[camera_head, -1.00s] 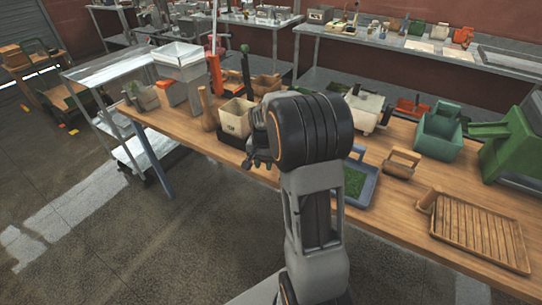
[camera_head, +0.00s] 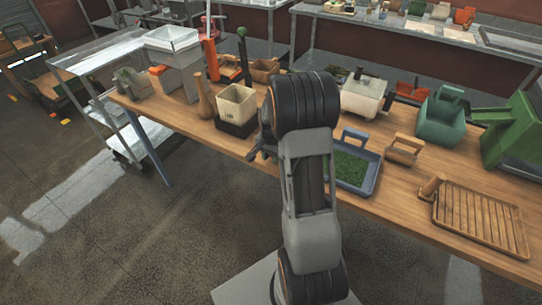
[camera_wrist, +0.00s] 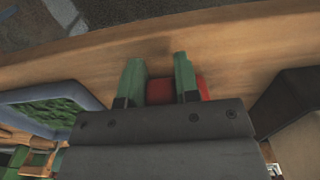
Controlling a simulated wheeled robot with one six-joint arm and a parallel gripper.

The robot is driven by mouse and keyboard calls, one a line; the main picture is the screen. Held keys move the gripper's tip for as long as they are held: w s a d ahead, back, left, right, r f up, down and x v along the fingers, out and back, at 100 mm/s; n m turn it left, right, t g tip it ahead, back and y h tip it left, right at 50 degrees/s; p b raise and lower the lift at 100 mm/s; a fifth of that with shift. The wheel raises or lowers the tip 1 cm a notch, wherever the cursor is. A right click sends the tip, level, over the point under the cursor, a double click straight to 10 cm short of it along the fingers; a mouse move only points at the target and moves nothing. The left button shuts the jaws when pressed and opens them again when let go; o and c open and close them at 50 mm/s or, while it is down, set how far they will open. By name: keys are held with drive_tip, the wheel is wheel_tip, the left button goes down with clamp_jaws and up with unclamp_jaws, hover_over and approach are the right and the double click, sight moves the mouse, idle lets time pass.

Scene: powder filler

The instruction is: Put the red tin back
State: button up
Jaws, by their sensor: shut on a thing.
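The red tin (camera_wrist: 160,91) shows in the wrist view as a small red shape between and partly behind the two green fingers of my gripper (camera_wrist: 158,78). My gripper is shut on it, over the wooden table near its edge. My wrist hides most of the tin. In the head view my gripper (camera_head: 260,146) is partly hidden behind my own arm, at the front edge of the table, and the red tin cannot be made out there.
On the wooden table (camera_head: 398,208), a cream box (camera_head: 237,102) in a dark tray stands left of my arm. A blue tray (camera_head: 374,172) with green filling lies right of it. A slatted wooden tray (camera_head: 480,218) lies further right. A green machine (camera_head: 512,135) stands at the right.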

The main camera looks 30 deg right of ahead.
drive_tip(key=shift+f, duration=0.15)
drive_tip(key=shift+f, duration=0.15)
drive_tip(key=o, duration=1)
drive_tip(key=shift+c, duration=0.2)
